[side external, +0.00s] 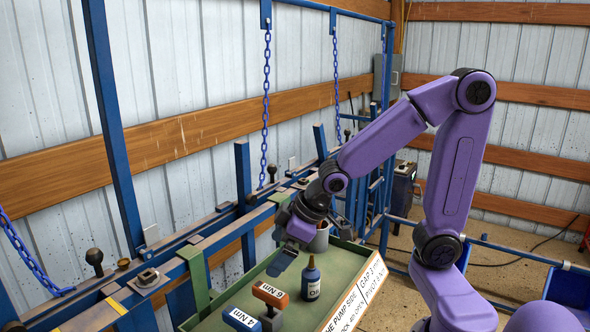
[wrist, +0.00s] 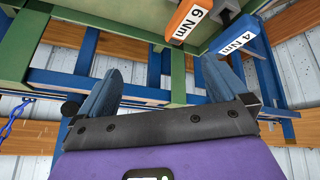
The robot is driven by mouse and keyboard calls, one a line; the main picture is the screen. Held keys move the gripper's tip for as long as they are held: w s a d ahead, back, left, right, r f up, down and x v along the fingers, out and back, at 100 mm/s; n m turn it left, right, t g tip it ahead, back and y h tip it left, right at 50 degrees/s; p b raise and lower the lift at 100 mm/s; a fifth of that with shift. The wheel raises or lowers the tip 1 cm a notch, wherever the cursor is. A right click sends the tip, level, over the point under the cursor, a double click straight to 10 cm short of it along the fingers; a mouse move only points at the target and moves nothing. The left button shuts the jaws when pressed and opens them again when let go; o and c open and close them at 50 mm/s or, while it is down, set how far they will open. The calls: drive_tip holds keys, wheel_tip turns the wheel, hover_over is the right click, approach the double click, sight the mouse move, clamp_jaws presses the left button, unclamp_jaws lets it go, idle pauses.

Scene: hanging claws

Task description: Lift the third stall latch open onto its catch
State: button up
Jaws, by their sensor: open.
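Stall latches with black ball knobs stand along the blue rail (side external: 215,218): a near knob (side external: 94,257), a middle knob (side external: 272,171) and a far knob (side external: 347,134). I cannot tell which is the third latch, or make out its catch. My gripper (side external: 290,246) points down over the far left part of the green tray, apart from the knobs. Its blue-grey fingers are spread, with nothing between them. In the wrist view my gripper (wrist: 160,85) is open, with green and blue frame bars beyond it.
Blue posts (side external: 243,190) and hanging chains (side external: 265,105) rise along the rail.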

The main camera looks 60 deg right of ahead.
drive_tip(key=w+d+r+m+t, duration=0.1)
drive_tip(key=w+d+m+t, duration=0.1)
drive_tip(key=w+d, duration=0.4)
drive_tip(key=m+t+h, duration=0.2)
drive_tip(key=m+t, duration=0.3)
drive_tip(key=t, duration=0.2)
approach(276, 169)
drive_tip(key=w, duration=0.2)
drive_tip(key=shift+f+x, duration=0.15)
drive_tip(key=shift+x, duration=2.15)
drive_tip(key=shift+f+x, duration=0.1)
drive_tip(key=shift+x, duration=2.2)
drive_tip(key=shift+s, duration=0.1)
